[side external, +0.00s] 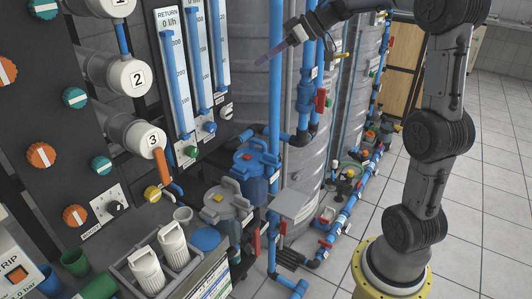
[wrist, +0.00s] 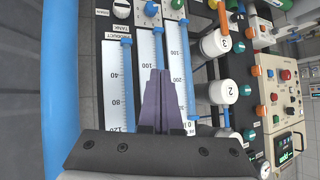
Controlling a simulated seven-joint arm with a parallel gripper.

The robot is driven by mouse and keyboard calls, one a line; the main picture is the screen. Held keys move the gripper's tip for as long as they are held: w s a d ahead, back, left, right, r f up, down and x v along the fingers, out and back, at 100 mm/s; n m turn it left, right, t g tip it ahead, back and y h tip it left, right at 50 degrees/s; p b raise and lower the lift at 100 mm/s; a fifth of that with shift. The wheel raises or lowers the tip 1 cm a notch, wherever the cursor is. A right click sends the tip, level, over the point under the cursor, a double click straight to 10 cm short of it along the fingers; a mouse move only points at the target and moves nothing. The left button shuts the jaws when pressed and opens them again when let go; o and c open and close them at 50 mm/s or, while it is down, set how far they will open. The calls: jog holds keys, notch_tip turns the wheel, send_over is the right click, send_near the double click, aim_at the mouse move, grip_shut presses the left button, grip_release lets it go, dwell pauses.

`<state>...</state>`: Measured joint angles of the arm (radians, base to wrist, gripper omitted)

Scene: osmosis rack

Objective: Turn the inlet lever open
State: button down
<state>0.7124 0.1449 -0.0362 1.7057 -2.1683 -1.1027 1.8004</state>
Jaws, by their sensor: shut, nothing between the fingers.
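No lever carries a readable inlet label, so I cannot tell which one is the inlet lever. An orange lever (side external: 166,166) hangs below the housing marked 3, and a red lever (side external: 320,101) sits on a blue vertical pipe right of the grey tank. Another red lever (side external: 256,243) is low by the blue pipes. My gripper (side external: 264,63) has purple fingers, shut and empty, in the air before the tank, right of the flow meters. In the wrist view my gripper (wrist: 160,72) points at the flow meter scales, touching no lever.
White housings 2 (side external: 127,78) and 3 (side external: 138,138) jut from the dark panel with orange and teal knobs. Blue-lidded (side external: 255,160) and grey-lidded (side external: 226,203) pots stand below my gripper. Blue pipes (side external: 276,82) run close beside it. The tiled floor (side external: 492,200) at right is clear.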

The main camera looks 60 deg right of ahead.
jog(key=s+d+f+m+g+y, duration=0.1)
jog(key=s+d+f+m+g, duration=0.1)
jog(key=s+d+f+g, duration=0.4)
jog(key=shift+t, duration=0.5)
jog(key=a+f, duration=0.1)
jog(key=f, duration=2.6)
jog(key=s+a+f, duration=0.1)
jog(key=f, duration=1.3)
jog(key=shift+s+a, duration=0.1)
jog(key=shift+a, duration=0.2)
jog(key=w+a+f, duration=0.3)
jog(key=a+f, duration=0.4)
jog(key=a, duration=0.1)
jog(key=shift+w+a+f, duration=0.3)
jog(key=shift+w+f, duration=0.05)
jog(key=shift+a+r+h, duration=0.1)
jog(key=shift+a+h, duration=0.1)
jog(key=shift+h, duration=0.2)
